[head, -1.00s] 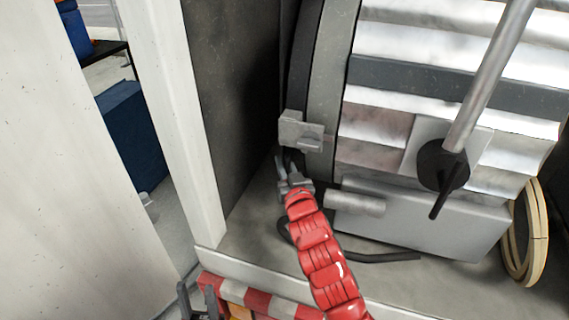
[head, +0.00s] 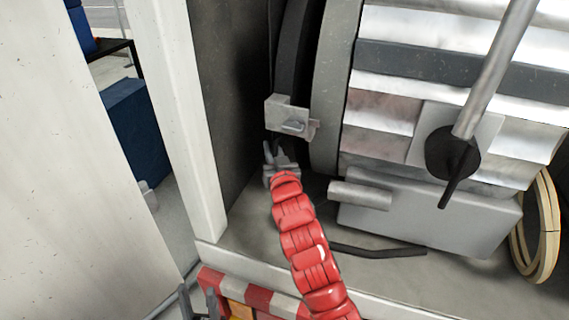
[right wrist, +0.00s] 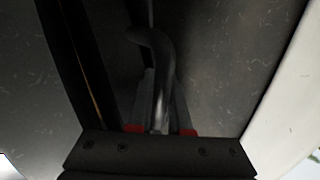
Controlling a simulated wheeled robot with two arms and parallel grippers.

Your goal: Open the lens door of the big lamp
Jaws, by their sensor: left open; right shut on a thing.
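The big lamp (head: 440,85) is a ribbed silver drum lying on its side. Its lens door (head: 289,55) is a dark ring at the left end, standing a narrow gap away from the grey body rim (head: 335,85). A metal latch bracket (head: 286,112) sits at the door's edge. My right gripper (head: 275,152), on the red-sleeved arm, is just below the bracket. In the right wrist view it is shut on a dark curved handle (right wrist: 158,75); the fingertips are partly hidden. My left gripper (head: 200,302) is open and empty at the bottom edge.
A white post (head: 185,130) and dark panel (head: 235,100) stand close to the left of the door. A grey box (head: 430,215) sits under the lamp, a black cable (head: 380,251) on the floor, and a coiled hose (head: 545,225) at right. A red-white striped edge (head: 255,295) runs in front.

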